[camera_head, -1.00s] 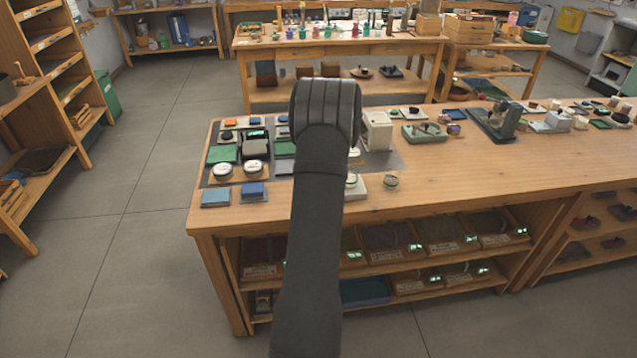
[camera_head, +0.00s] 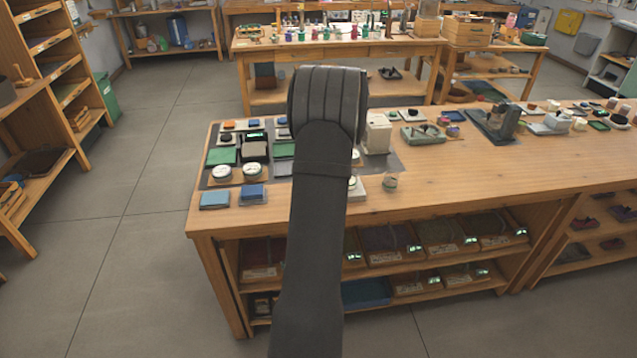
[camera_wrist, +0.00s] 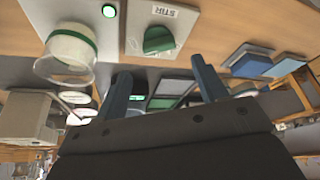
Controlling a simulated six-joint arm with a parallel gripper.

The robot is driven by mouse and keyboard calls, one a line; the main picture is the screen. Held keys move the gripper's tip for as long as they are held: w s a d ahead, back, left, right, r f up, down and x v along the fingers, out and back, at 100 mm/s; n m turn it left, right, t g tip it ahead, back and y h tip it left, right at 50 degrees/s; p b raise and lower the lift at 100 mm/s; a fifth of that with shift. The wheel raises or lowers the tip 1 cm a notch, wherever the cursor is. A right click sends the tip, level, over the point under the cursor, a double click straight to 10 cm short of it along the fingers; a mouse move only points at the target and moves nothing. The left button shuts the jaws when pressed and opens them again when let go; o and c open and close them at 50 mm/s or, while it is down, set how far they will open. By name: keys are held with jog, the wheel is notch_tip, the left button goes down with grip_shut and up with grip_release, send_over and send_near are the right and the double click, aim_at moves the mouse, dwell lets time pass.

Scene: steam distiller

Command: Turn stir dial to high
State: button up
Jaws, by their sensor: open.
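In the wrist view, the stir dial (camera_wrist: 159,39) is a dark green knob on a pale plate (camera_wrist: 142,20) with a STIR label (camera_wrist: 164,11). The wrist picture is turned, with the table toward the top. My gripper (camera_wrist: 163,79) is open, with its two blue-grey fingers apart and nothing between them. The dial appears beyond the fingertips, between their lines and apart from them. In the head view my dark arm covers my gripper, and I cannot make out the dial there.
A beige box-shaped device (camera_head: 378,135), round white gauges (camera_head: 222,171) and blue blocks (camera_head: 252,194) stand on the wooden bench (camera_head: 470,185). The bench's front right is clear.

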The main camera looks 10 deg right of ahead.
jog(key=v, duration=1.1)
jog(key=shift+r, duration=0.4)
jog(key=shift+s, duration=0.15)
jog(key=x, duration=1.7)
jog(key=shift+f, duration=0.3)
jog(key=shift+r, duration=0.15)
